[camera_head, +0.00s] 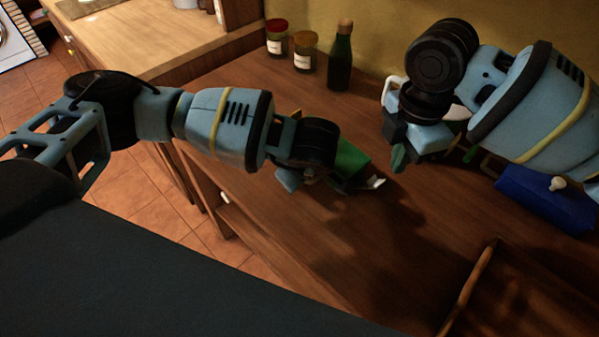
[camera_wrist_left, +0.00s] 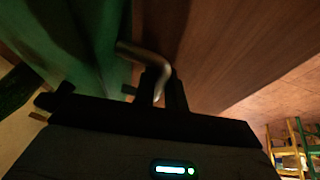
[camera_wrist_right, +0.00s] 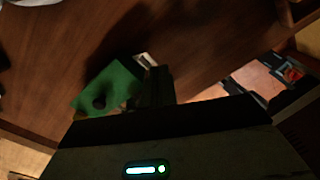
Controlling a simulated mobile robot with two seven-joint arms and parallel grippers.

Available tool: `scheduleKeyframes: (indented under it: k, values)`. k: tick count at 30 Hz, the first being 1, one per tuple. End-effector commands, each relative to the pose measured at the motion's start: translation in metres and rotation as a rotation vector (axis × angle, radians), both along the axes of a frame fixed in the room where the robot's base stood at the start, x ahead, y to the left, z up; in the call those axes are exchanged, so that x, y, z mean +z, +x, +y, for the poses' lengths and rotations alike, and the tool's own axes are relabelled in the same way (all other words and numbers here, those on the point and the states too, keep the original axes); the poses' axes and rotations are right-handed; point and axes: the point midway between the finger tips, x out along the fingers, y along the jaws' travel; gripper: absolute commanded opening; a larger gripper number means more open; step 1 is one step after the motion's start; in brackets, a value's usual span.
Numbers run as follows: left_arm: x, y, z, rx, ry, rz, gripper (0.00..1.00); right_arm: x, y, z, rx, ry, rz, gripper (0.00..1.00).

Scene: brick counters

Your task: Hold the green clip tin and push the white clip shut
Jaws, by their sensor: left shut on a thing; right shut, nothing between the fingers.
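The green clip tin (camera_head: 351,158) is on the brown counter in the middle of the head view, partly hidden by my left gripper. Its white clip (camera_head: 375,183) sticks out at the tin's right side, away from the body. My left gripper (camera_head: 312,176) is shut on the tin; the left wrist view shows a bent metal bar (camera_wrist_left: 148,58) at the fingers, beside a green surface. My right gripper (camera_head: 398,160) is shut and empty, above and right of the tin, apart from it. The right wrist view shows the tin (camera_wrist_right: 118,82) and the white clip (camera_wrist_right: 147,60) beyond the fingers.
A blue box (camera_head: 540,200) with a white knob lies at the right, under my right arm. A brown wooden tray (camera_head: 470,285) is at the front right. Two jars (camera_head: 305,52) and a dark bottle (camera_head: 340,58) stand at the back. The counter between tin and tray is clear.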

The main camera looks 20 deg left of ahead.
Motion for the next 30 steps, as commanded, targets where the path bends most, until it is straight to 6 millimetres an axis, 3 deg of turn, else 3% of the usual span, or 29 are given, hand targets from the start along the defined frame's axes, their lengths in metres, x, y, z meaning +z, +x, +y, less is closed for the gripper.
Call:
scheduleKeyframes:
  k: [15, 30]
  values:
    - [0.0, 0.0, 0.0, 0.0, 0.0, -0.001, 0.0, -0.061, -0.001, 0.0, -0.003, 0.001, 0.002, 0.0]
    - [0.001, 0.0, 0.0, 0.0, 0.0, -0.001, 0.0, -0.073, 0.0, 0.0, -0.001, 0.002, -0.001, 0.0]
